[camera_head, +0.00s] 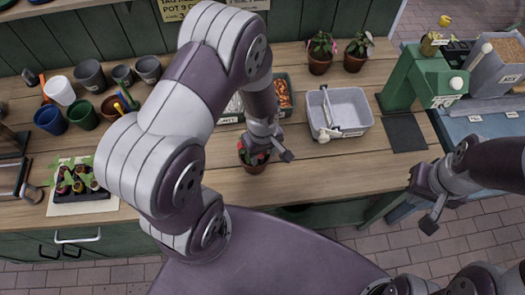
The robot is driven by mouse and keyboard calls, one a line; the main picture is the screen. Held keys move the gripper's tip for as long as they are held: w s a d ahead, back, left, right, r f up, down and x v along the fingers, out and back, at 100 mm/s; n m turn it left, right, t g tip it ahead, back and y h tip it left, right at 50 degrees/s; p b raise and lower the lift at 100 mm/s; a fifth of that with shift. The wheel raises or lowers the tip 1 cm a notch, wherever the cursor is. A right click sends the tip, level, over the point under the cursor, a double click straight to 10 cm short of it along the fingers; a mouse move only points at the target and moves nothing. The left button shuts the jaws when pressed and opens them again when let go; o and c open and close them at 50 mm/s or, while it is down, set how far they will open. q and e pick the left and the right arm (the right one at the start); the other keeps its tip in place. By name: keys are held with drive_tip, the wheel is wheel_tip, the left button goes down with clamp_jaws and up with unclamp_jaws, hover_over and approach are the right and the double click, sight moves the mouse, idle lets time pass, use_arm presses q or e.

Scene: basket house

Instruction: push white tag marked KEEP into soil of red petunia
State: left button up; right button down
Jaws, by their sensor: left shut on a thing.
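A terracotta pot with the red petunia (252,166) stands on the wooden bench near its front edge, partly covered by my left gripper. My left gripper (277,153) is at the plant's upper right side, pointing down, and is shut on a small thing. I take this for the white tag, but the fingers hide it and no lettering shows. I cannot tell whether it touches the soil. My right gripper (421,206) is open and empty, off to the right past the bench's front edge.
A grey tub (350,108) stands right of the petunia. Two potted plants (320,64) stand behind it. Behind my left gripper is a tray of orange-brown bits (284,92). Several empty pots (60,90) and a seedling tray (80,190) are at left. Bare bench (340,165) lies right of the petunia.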

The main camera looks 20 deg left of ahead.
use_arm(q)
drive_tip(key=o, duration=1.1)
drive_tip(key=shift+c, duration=0.2)
wheel_tip(320, 180, up, 13)
drive_tip(key=b, duration=0.1)
drive_tip(key=shift+f, duration=0.15)
drive_tip(key=s+m, duration=0.1)
drive_tip(key=m, duration=0.2)
drive_tip(key=s+m+t+b, duration=0.1)
drive_tip(key=m, duration=0.3)
drive_tip(key=s+m+b, duration=0.1)
drive_tip(key=m, duration=0.2)
drive_tip(key=shift+s+a+m, duration=0.2)
drive_tip(key=shift+a+m, duration=0.05)
drive_tip(key=shift+m, duration=0.15)
